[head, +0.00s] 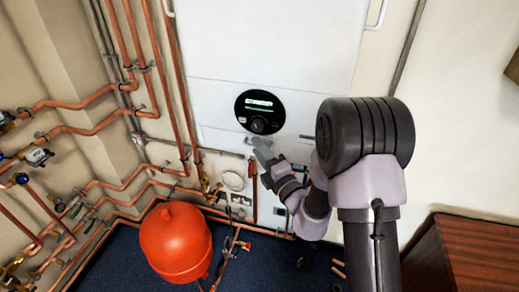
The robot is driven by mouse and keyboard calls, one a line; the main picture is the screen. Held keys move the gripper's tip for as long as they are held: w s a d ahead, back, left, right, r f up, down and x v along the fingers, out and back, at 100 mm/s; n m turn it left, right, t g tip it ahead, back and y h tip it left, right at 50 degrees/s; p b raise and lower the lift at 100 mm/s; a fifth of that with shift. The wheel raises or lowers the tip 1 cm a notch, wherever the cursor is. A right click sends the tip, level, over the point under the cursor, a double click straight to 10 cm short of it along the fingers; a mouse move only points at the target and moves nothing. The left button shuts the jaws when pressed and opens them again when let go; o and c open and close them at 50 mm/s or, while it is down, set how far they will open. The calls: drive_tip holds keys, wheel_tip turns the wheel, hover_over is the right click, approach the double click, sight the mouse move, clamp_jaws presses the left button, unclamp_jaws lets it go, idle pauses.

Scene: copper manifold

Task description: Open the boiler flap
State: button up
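The white boiler (235,45) hangs on the wall, with a round black control panel on its lower front. The boiler flap appears to be the white strip (221,138) along its bottom edge, below a thin seam. It looks closed, flush with the front. My gripper (262,148) is just below the round panel, at the flap's lower edge. I cannot tell whether it touches the flap. The fingers are small and dark here, and whether they are open or shut is unclear. My arm hides the right part of the flap.
Copper pipes (100,125) with valves run along the left wall and below the boiler. A red expansion vessel (175,240) stands at the lower left. A brown wooden cabinet (475,258) is at the lower right. Dark blue floor (262,268) lies below.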

clamp_jaws()
idle(1.4)
